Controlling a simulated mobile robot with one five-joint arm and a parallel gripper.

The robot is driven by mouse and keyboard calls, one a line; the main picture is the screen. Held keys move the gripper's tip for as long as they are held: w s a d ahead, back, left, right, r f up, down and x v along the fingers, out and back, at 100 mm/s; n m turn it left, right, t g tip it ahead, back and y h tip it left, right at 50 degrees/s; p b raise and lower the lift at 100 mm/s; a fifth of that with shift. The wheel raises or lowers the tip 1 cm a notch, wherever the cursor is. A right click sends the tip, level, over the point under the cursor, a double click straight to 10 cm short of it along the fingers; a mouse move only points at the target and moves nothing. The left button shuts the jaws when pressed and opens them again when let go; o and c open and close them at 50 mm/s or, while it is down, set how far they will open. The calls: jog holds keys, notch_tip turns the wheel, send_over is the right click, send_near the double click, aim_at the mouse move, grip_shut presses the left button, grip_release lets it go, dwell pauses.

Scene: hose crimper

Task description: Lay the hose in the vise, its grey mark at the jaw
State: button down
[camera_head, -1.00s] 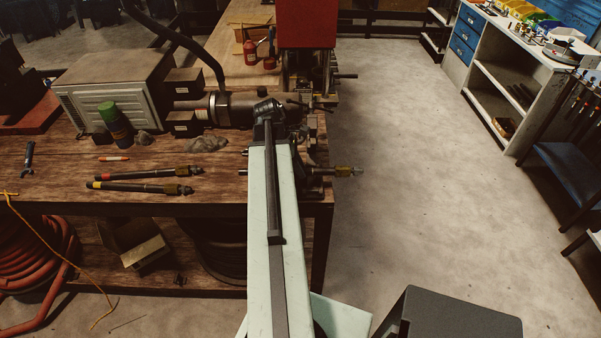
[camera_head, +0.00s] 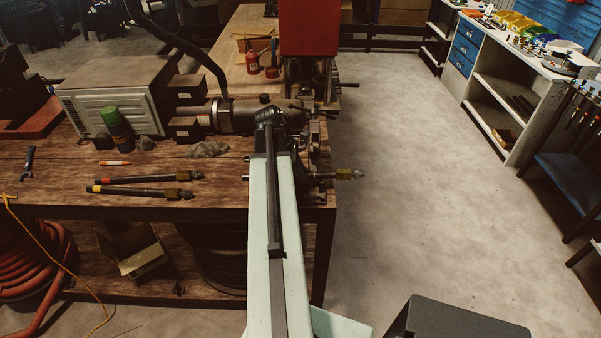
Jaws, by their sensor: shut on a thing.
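A dark hose with a brass fitting (camera_head: 345,174) at its right end lies crosswise beyond my arm, at the bench's right edge. Its left tip shows just left of the arm. My pale green arm covers its middle, and I cannot make out its grey mark. My gripper (camera_head: 290,150) is mostly hidden by the arm's end and is shut on this hose. Dark metal parts (camera_head: 316,150) at the bench corner may be the vise; its jaw is hidden, so I cannot tell whether the hose touches it.
Two more hoses (camera_head: 150,178) (camera_head: 140,192) with brass ends lie on the wooden bench (camera_head: 60,190), left of my arm. A cylindrical machine (camera_head: 235,116) and a red machine (camera_head: 308,28) stand behind. A green-topped can (camera_head: 113,125) is farther left. The floor at right is open.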

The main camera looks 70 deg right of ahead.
jog(key=shift+s+a+f+b, duration=0.1)
jog(key=shift+a+f+b, duration=0.1)
jog(key=shift+a+f, duration=0.25)
jog(key=shift+s+a+f+b, duration=0.1)
jog(key=shift+a+f+b, duration=0.1)
jog(key=shift+f, duration=0.4)
jog(key=c, duration=1.2)
grip_release()
jog(key=shift+o, duration=0.2)
jog(key=shift+w+d+r+p, duration=0.15)
jog(key=shift+r+p, duration=0.4)
jog(key=shift+p, duration=0.15)
jog(key=p+v, duration=0.2)
jog(key=d+p+v, duration=0.1)
jog(key=p+v, duration=0.4)
jog(key=shift+r, duration=0.5)
jog(key=shift+w+a+r+p, duration=0.1)
jog(key=shift+w+r+p, duration=0.05)
jog(key=shift+w+p, duration=0.2)
